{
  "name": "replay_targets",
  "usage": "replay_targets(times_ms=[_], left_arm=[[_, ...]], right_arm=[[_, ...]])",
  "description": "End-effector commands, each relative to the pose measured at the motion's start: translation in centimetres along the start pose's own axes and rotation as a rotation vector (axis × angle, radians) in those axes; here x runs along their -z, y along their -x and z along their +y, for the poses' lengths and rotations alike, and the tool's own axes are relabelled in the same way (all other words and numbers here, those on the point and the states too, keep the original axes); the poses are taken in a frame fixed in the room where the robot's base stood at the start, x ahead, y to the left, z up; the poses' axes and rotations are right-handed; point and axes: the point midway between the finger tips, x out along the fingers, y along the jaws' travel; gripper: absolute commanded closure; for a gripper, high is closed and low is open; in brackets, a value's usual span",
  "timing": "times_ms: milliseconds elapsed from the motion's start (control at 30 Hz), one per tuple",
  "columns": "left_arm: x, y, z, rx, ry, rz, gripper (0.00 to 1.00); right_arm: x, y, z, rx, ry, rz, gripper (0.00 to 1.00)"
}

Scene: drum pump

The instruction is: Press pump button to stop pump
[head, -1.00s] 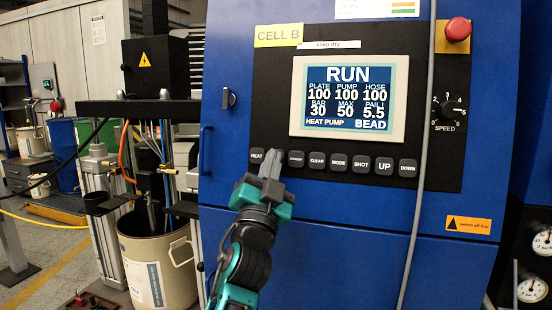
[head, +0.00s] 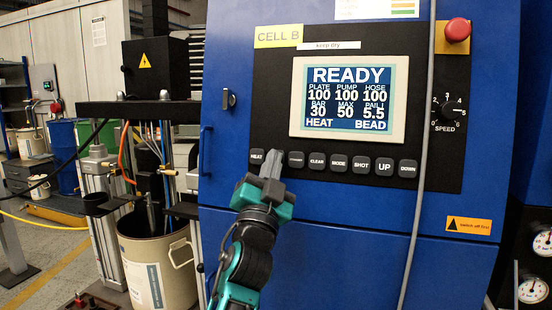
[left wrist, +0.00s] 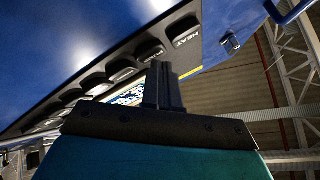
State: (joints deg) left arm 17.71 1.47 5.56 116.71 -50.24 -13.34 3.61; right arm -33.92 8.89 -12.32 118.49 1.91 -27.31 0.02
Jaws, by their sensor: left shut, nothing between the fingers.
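My left gripper (head: 273,165) is shut and empty, with its fingertips up at the button row of the black panel (head: 260,100). It hides the button right of the HEAT button (head: 256,156). In the left wrist view the shut fingers (left wrist: 162,72) point at the pump button (left wrist: 150,50), beside the HEAT button (left wrist: 184,31). I cannot tell whether the fingertips touch it. The screen (head: 349,98) reads READY, with HEAT and BEAD on its bottom line. My right gripper is not in view.
More buttons, from CLEAR (head: 317,160) to DOWN (head: 408,168), run to the right. A red emergency knob (head: 457,30) and a speed dial (head: 447,109) are at the panel's right. A grey cable (head: 420,190) hangs across the panel. A beige drum (head: 150,262) stands at left.

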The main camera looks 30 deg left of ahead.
Motion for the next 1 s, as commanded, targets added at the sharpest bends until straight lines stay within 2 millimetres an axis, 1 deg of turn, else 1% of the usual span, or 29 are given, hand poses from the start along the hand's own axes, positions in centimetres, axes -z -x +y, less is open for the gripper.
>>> replay_targets(times_ms=[267, 667, 1000], left_arm=[[0.7, 0.9, -0.7, -0.002, 0.002, -0.002, 1.0], [1.0, 1.3, -1.0, -0.001, 0.001, -0.001, 1.0], [2.7, 3.6, -2.6, -0.002, 0.001, -0.002, 1.0]], right_arm=[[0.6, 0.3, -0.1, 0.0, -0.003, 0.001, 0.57], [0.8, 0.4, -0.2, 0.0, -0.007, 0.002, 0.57], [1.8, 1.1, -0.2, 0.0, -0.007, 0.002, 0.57]])
